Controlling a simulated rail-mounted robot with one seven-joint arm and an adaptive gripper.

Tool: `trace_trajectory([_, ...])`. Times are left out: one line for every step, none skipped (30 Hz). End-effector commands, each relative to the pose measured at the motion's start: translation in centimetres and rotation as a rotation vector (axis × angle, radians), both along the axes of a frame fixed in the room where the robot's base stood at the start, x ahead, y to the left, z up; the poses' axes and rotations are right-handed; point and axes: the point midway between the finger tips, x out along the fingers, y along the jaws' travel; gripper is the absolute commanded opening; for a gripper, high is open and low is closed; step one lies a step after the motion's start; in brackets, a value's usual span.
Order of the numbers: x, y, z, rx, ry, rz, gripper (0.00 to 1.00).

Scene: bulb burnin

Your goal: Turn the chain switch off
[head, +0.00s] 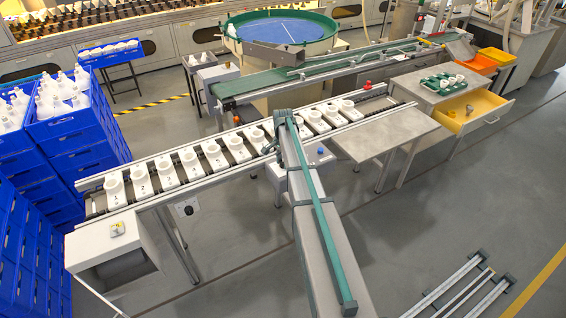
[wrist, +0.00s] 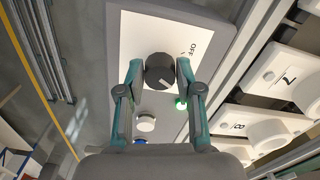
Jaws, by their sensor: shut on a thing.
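In the wrist view, a black round rotary knob (wrist: 158,72), the chain switch, sits on a white panel (wrist: 143,40) of a grey control box. The panel reads "OFF" beside a tick mark, up and right of the knob. A short white pointer line shows on the knob's face; which position it is set to is hard to tell. My gripper (wrist: 159,66) is shut on the knob, one finger on each side. In the head view my arm (head: 318,220) reaches to the chain conveyor and hides the knob.
A lit green lamp (wrist: 181,103) and a white button (wrist: 146,122) sit close to the right finger and below the knob. The chain conveyor (head: 142,205) carries numbered white holders. Blue crates of bulbs (head: 75,125) stand left.

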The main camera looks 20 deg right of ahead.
Motion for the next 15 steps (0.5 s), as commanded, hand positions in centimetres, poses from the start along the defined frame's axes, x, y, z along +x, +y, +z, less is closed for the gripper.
trace_trajectory([0.0,0.01,-0.19,0.0,0.0,0.029,0.0])
trace_trajectory([0.0,0.01,-0.21,0.0,0.0,0.048,0.0])
trace_trajectory([0.0,0.0,-0.23,0.0,-0.001,0.077,0.0])
trace_trajectory([0.0,0.0,-0.25,0.0,-0.001,0.101,0.0])
trace_trajectory([0.01,0.0,-0.25,0.0,-0.001,0.126,0.0])
trace_trajectory([0.01,0.0,-0.25,-0.001,-0.001,0.16,0.0])
trace_trajectory([0.01,0.0,-0.25,-0.001,-0.001,0.187,0.0])
trace_trajectory([0.02,0.0,-0.24,-0.001,-0.001,0.214,0.0])
trace_trajectory([0.01,-0.01,-0.23,-0.001,-0.001,0.252,0.0])
trace_trajectory([0.01,-0.01,-0.22,-0.001,-0.001,0.28,0.0])
trace_trajectory([0.01,-0.01,-0.21,-0.001,-0.001,0.309,0.0])
trace_trajectory([0.0,0.0,-0.2,0.0,-0.001,0.347,0.0])
trace_trajectory([0.0,0.0,-0.2,0.0,-0.001,0.376,0.0])
trace_trajectory([-0.01,0.0,-0.2,0.0,-0.001,0.404,0.0])
trace_trajectory([-0.01,0.0,-0.2,0.0,0.0,0.443,0.0])
